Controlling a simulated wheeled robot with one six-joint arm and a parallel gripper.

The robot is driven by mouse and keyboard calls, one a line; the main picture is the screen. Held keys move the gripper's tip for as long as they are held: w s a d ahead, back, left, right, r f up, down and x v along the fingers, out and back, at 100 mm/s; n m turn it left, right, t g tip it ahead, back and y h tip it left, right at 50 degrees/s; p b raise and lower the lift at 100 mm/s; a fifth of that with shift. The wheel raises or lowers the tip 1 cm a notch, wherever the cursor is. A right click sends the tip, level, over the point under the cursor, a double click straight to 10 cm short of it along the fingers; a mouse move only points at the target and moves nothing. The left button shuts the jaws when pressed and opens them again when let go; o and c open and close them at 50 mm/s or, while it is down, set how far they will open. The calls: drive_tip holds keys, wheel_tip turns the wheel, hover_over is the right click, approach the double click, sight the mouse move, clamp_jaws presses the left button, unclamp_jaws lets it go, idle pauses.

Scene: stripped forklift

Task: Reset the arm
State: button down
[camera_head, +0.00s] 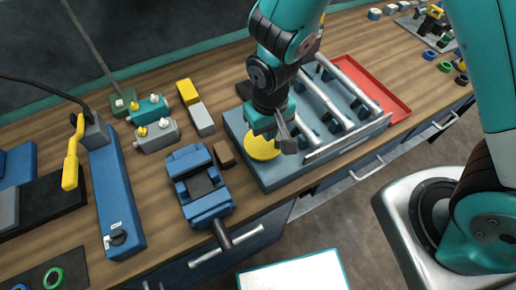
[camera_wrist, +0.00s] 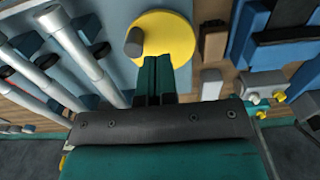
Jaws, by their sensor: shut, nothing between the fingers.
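My gripper (camera_head: 282,138) is at the end of my teal and black arm, low over the left part of a blue-grey fixture (camera_head: 275,172) on the bench. A yellow disc (camera_head: 262,149) lies on that fixture, right beside and partly behind my gripper. In the wrist view my gripper (camera_wrist: 155,62) shows its two teal fingers closed together with nothing between them. The fingers overlap the lower edge of the yellow disc (camera_wrist: 160,28) there. A dark grey knob (camera_wrist: 134,42) stands on the disc. I cannot tell whether the fingers touch the disc.
Silvery rods (camera_head: 322,100) lie across the fixture, with a red tray (camera_head: 372,88) behind. A blue vise (camera_head: 198,186) stands to the left. A blue bar with a yellow-handled lever (camera_head: 72,155) is farther left. Drawer handles line the bench front; floor in front is mostly clear.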

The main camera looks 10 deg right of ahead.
drive_tip(key=shift+a+r, duration=0.1)
drive_tip(key=shift+r, duration=0.5)
drive_tip(key=s+d+r+n+y+b, duration=0.2)
drive_tip(key=s+r+b, duration=0.2)
drive_tip(key=s+r, duration=0.2)
drive_tip(key=s+d+r+n+y+b, duration=0.1)
drive_tip(key=s+r+b, duration=0.3)
drive_tip(key=r, duration=0.5)
drive_tip(key=shift+s+d+n+y, duration=0.4)
drive_tip(key=shift+s+d+y, duration=0.2)
drive_tip(key=shift+s+d, duration=0.35)
